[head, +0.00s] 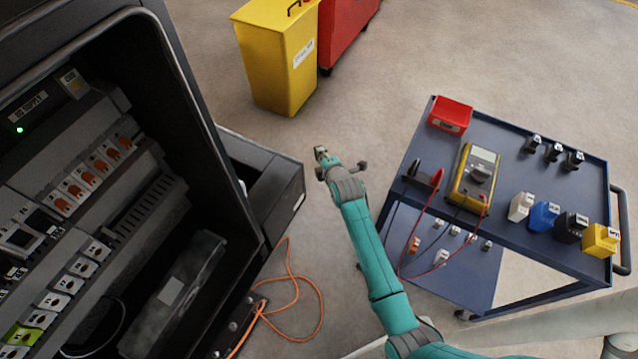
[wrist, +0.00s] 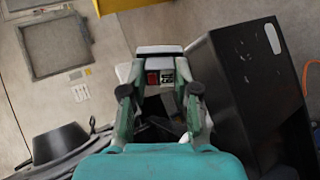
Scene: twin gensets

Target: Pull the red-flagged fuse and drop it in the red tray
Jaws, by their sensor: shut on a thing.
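My gripper (wrist: 158,82) is shut on a white fuse (wrist: 158,50) in the wrist view. The fuse shows a small red square flag and a dark label, between the two fingers. In the head view my gripper (head: 322,158) is over the open floor, between the cabinet and the cart, with a small pale end showing at its tip. The red tray (head: 451,115) sits on the far left corner of the blue cart top, to the right of my gripper and well apart from it. The inside of the tray is hard to make out.
An open cabinet (head: 200,95) with rows of fuses and breakers stands at left. The blue cart (head: 505,185) also carries a yellow multimeter (head: 474,180) with red leads, and several coloured blocks. A yellow bin (head: 275,65) stands behind. An orange cable (head: 290,290) lies on the floor.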

